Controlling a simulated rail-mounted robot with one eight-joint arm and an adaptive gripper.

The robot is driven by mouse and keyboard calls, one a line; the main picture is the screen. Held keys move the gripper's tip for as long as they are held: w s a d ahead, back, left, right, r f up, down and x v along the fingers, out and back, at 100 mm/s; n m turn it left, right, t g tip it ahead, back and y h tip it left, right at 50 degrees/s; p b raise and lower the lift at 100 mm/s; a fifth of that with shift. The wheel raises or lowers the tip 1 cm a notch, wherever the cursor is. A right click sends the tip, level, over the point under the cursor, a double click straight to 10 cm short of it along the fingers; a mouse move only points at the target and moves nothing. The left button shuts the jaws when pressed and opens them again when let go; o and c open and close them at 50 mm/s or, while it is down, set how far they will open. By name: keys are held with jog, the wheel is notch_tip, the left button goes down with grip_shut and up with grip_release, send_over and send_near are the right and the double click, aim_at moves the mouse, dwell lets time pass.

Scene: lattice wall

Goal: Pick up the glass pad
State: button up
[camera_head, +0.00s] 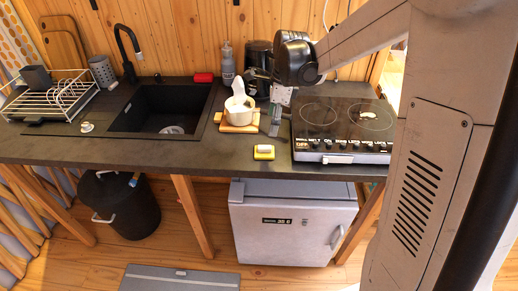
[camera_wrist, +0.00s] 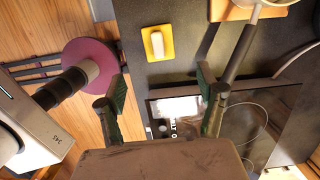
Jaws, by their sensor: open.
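The glass pad appears to be a small yellow pad with a white block on top (camera_head: 264,152). It lies flat on the dark counter near its front edge, left of the cooktop. It also shows in the wrist view at the top centre (camera_wrist: 157,43). My gripper (camera_wrist: 163,90) is open, with its two dark green fingers spread apart and nothing between them. The pad lies beyond the fingertips in that view, apart from them. In the head view my arm reaches in from the right above the counter; its fingers are hard to make out there.
A pale pot (camera_head: 239,108) sits on a wooden board behind the pad; its dark handle (camera_wrist: 239,52) runs beside my right finger in the wrist view. A black cooktop (camera_head: 343,120) is at the right. The sink (camera_head: 170,106) is left. Bare counter surrounds the pad.

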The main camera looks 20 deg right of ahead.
aim_at(264, 146)
jog(key=f, duration=0.4)
jog(key=a+f, duration=0.1)
jog(key=f, duration=0.1)
jog(key=shift+w+f, duration=0.15)
jog(key=shift+f, duration=0.2)
jog(key=shift+w+a+f+p, duration=0.15)
jog(key=shift+a+f, duration=0.1)
jog(key=shift+f, duration=0.6)
jog(key=shift+s+a+f+p, duration=0.1)
jog(key=shift+a+f+p, duration=0.1)
jog(key=shift+f, duration=0.65)
jog(key=shift+w+a+f+p, duration=0.1)
jog(key=shift+a+f, duration=0.15)
jog(key=shift+f, duration=0.6)
jog(key=c, duration=1)
jog(key=shift+r, duration=0.1)
jog(key=shift+r, duration=0.4)
jog(key=r, duration=0.3)
jog(key=shift+a+r+b, duration=0.2)
jog(key=shift+r+b, duration=0.05)
jog(key=shift+b, duration=0.05)
jog(key=s+a+r, duration=0.2)
jog(key=a, duration=0.1)
jog(key=s+a+r, duration=0.2)
jog(key=a, duration=0.1)
jog(key=s+a+r+b, duration=0.1)
jog(key=a+r, duration=0.1)
jog(key=a, duration=0.1)
jog(key=shift+s+a+r, duration=0.3)
jog(key=shift+s+a, duration=0.1)
